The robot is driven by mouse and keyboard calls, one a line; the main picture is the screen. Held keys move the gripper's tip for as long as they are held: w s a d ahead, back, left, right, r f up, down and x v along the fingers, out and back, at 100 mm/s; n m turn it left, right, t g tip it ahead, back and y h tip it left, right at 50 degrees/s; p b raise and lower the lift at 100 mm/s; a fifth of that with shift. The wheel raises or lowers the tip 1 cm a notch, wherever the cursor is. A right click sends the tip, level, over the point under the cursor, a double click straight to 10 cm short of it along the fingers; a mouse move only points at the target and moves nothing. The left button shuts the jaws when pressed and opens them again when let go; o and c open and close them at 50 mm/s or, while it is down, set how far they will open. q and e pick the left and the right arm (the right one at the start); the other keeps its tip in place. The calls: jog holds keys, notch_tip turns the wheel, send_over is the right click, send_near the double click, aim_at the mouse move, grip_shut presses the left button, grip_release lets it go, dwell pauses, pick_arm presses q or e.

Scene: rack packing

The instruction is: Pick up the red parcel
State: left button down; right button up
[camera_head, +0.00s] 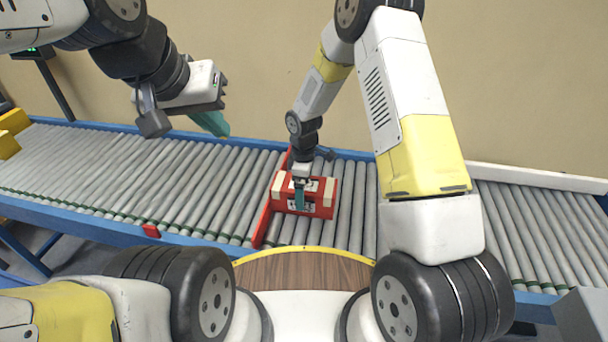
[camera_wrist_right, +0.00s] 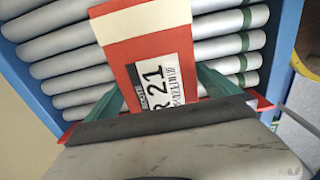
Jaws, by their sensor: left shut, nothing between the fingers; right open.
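The red parcel (camera_head: 322,208) lies on the roller conveyor against a red bar. It has cream bands and white printed labels. My right gripper (camera_head: 299,198) is directly over it, pointing down and open. In the right wrist view the parcel (camera_wrist_right: 150,52) shows a label with "21" and a cream band, and the teal fingers of the right gripper (camera_wrist_right: 163,88) stand on either side of it. I cannot tell whether they touch it. My left gripper (camera_head: 218,128) is shut and empty, raised above the conveyor at the left, well apart from the parcel.
The red bar (camera_head: 264,222) crosses the conveyor (camera_head: 130,182) just left of the parcel. Blue side rails (camera_head: 100,229) edge the rollers. A small red block (camera_head: 151,230) is on the near rail. The rollers left of the bar are clear. A beige wall stands behind.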

jog(key=shift+f, duration=0.75)
jog(key=c, duration=1.9)
jog(key=shift+r, duration=0.1)
jog(key=shift+c, duration=0.2)
